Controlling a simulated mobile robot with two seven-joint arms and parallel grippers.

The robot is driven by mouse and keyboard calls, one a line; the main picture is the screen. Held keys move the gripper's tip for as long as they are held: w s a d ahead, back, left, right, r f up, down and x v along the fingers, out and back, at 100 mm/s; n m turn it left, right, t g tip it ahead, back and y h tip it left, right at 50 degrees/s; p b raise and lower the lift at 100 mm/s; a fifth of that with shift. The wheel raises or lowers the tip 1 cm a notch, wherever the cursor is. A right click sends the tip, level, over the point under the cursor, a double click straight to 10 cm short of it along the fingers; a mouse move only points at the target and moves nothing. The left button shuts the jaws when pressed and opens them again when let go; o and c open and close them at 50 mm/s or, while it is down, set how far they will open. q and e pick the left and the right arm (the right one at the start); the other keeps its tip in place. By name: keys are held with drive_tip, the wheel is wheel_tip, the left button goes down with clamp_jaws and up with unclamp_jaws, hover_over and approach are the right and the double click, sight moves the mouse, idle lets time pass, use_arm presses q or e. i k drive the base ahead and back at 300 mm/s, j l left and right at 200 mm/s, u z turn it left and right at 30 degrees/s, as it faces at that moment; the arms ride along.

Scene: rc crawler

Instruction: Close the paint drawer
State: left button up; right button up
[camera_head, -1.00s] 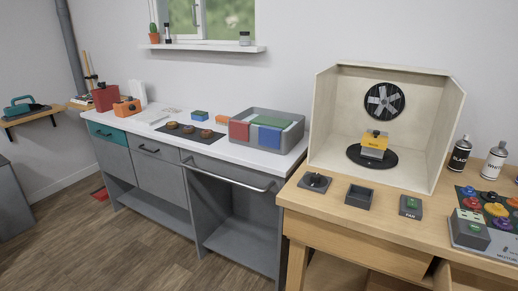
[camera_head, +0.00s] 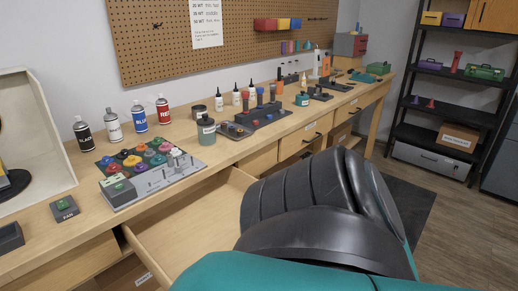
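A light wooden drawer (camera_head: 178,232) is pulled out from the bench under the paint mixing panel, and its inside looks empty where it shows. I take it for the paint drawer; its front is hidden behind my teal and black arm, which comes in from the bottom right. That arm's gripper is out of view or hidden, and I cannot tell whether it touches the drawer. My other gripper is not in view.
On the bench stand the mixing panel (camera_head: 150,172), spray cans such as the red one (camera_head: 163,110), and a jar (camera_head: 207,133). Other drawers (camera_head: 305,138) to the right look shut. A black shelf rack (camera_head: 452,88) stands at the far right.

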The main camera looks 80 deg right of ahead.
sight(170, 236)
drive_tip(key=k+l+z, duration=0.1)
drive_tip(key=k+z, duration=0.15)
drive_tip(key=k, duration=0.35)
drive_tip(key=z, duration=1.5)
drive_tip(key=j+z, duration=0.4)
drive_tip(key=k+j+z, duration=0.1)
drive_tip(key=z, duration=0.3)
drive_tip(key=i+j, duration=0.35)
drive_tip(key=j, duration=0.15)
